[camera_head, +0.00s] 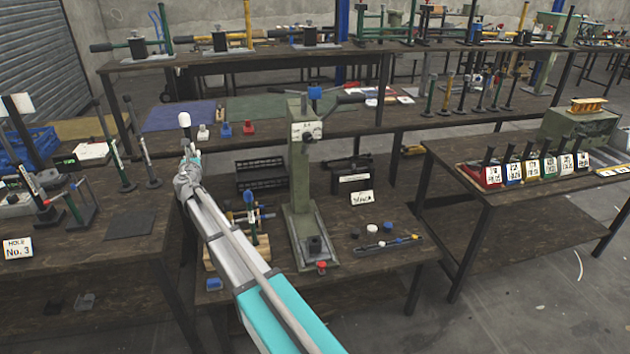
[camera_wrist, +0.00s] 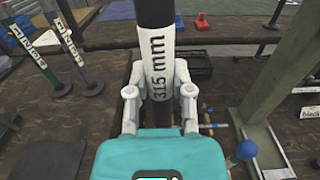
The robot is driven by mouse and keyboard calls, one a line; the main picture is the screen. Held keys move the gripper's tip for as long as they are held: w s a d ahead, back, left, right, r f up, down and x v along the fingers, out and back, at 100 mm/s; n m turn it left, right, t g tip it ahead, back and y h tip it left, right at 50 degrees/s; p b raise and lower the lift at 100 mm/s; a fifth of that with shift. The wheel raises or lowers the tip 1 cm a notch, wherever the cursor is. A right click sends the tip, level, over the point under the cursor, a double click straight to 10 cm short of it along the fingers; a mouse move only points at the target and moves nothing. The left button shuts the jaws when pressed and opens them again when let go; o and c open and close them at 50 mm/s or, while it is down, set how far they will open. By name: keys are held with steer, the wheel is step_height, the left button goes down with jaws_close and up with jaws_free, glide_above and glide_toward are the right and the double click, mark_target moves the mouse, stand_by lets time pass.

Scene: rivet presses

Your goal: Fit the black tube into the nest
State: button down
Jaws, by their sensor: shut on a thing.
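The black tube (camera_wrist: 154,55) stands roughly upright between the fingers of my gripper (camera_wrist: 159,93) in the wrist view. It carries a white band marked "315 mm". My gripper (camera_head: 187,152) is shut on it; in the head view a white piece shows just above the fingers, and most of the tube is hard to make out. A green press (camera_head: 299,150) stands to the right of my gripper.
Tubes on stands (camera_head: 149,160) are on the left, beside a dark mat (camera_head: 130,224). A blue-knobbed stand (camera_head: 250,215) is close to my arm. A card (camera_head: 362,197) and small loose parts (camera_head: 388,243) lie right of the press. Black crates (camera_head: 262,172) stand behind.

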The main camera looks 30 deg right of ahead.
step_height(320, 180, up, 25)
steer(key=p, duration=2.4)
steer(key=shift+a, duration=0.15)
